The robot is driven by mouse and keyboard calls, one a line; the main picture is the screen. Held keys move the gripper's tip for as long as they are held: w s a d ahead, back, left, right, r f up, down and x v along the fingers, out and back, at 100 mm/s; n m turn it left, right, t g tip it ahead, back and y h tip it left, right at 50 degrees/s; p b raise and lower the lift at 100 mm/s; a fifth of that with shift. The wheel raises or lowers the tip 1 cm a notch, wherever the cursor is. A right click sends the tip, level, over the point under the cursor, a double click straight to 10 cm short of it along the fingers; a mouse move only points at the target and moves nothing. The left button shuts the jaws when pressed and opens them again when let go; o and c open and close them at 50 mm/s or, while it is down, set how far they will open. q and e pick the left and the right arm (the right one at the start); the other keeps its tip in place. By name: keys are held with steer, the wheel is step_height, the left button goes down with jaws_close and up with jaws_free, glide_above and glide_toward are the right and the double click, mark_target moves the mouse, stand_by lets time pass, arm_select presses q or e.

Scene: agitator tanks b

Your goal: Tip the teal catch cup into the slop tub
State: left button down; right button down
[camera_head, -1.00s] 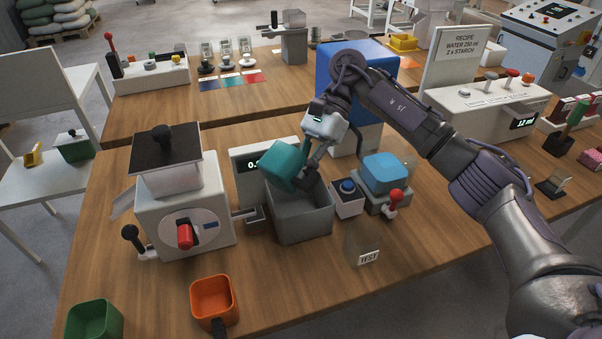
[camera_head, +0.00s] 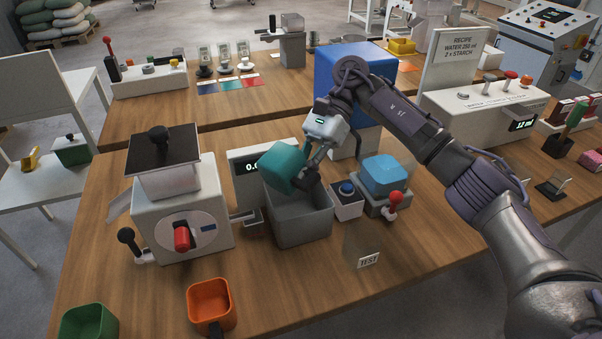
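The teal catch cup (camera_head: 284,167) is tilted over the left back part of the grey slop tub (camera_head: 302,223). Its opening is turned away from me, so I cannot see its inside. My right gripper (camera_head: 309,178) comes in from the upper right and is shut on the cup's right side, above the tub. The tub stands open on the wooden table; the part of its inside that shows looks grey, with no contents I can make out. My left gripper is not in view.
A white machine with a red knob (camera_head: 182,239) stands left of the tub, and a scale display (camera_head: 252,167) behind it. Orange (camera_head: 211,303) and green (camera_head: 88,322) cups stand in front. A clear TEST holder (camera_head: 366,249) is front right.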

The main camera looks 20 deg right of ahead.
steer(key=shift+f, duration=0.1)
steer(key=shift+w+d+f+g+y+b, duration=0.1)
steer(key=shift+g+y+b, duration=0.2)
steer(key=shift+y+b, duration=0.3)
steer(key=shift+w+d+f+g+y+b, duration=0.15)
steer(key=shift+g+y+b, duration=0.25)
steer(key=shift+b, duration=0.4)
steer(key=shift+d+f+y+b, duration=0.1)
steer(key=shift+f+y+b, duration=0.15)
steer(key=shift+b, duration=0.35)
steer(key=shift+r+y, duration=0.1)
steer(key=shift+y, duration=0.15)
